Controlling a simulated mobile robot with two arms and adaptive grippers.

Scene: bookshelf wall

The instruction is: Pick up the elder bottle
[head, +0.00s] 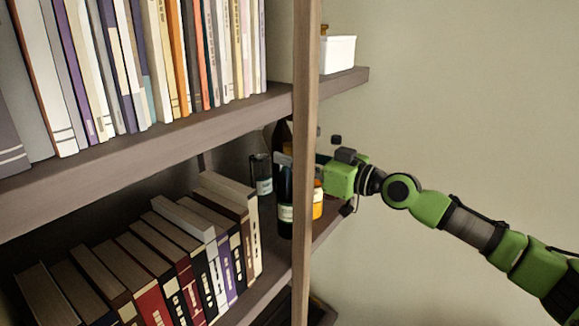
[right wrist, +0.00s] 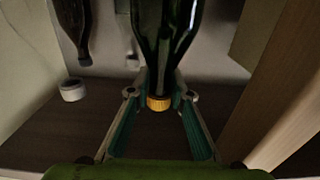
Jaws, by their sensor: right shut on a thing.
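A tall dark bottle (head: 285,188) with a pale label stands upright on the lower shelf, partly behind the wooden upright. I cannot read its label, so I cannot confirm that it is the elder bottle. My right gripper (head: 284,160) reaches in from the right, behind the upright, and is shut on this bottle at its upper part. In the right wrist view the dark green bottle (right wrist: 165,40) is between the fingertips of the gripper (right wrist: 160,94), with a yellow-orange cap (right wrist: 158,103) at its end. My left gripper is not in view.
An orange jar (head: 317,205) is close right. The wooden upright (head: 305,100) stands in front. Leaning books (head: 160,255) fill the lower shelf to the left. The upper shelf (head: 200,118) is overhead. The right side is open.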

